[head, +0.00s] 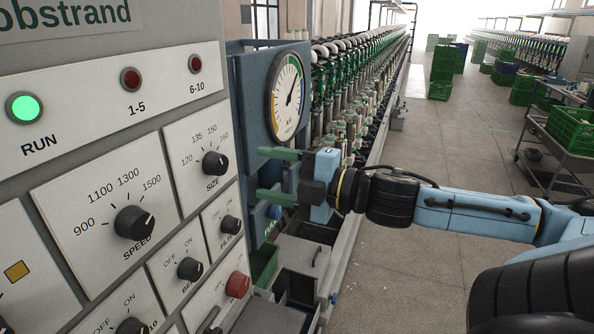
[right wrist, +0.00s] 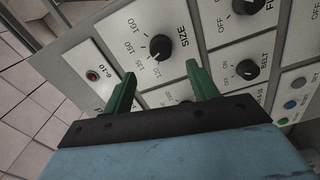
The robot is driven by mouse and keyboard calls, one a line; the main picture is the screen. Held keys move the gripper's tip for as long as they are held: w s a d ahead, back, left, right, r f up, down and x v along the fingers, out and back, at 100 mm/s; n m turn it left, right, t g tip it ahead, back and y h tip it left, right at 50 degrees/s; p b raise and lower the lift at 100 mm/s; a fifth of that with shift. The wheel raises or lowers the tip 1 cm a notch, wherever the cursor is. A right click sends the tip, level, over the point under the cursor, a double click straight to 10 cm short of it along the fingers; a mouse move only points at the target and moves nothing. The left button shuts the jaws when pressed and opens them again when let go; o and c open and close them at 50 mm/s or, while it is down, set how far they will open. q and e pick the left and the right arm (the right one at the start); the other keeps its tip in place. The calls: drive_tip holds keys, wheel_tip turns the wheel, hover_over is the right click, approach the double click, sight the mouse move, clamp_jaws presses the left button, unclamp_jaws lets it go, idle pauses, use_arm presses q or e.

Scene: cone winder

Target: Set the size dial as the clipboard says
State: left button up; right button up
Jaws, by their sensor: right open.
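The size dial (head: 215,163) is a round black knob on the light grey control panel, with marks 120, 135, 150 and 160 around it. It also shows in the right wrist view (right wrist: 160,47), where the panel appears turned; I cannot read its pointer setting for certain. My right gripper (head: 262,173) has two green fingers spread apart, to the right of the dial in the head view. In the right wrist view its fingers (right wrist: 161,72) point toward the panel, with the dial beyond the gap and nothing between them. No clipboard shows. My left gripper is out of view.
The speed dial (head: 134,222) is left of the size dial. A gauge (head: 287,97) stands beyond the panel edge.

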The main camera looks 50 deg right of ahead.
drive_tip(key=shift+v, duration=2.05)
drive_tip(key=shift+f, duration=0.1)
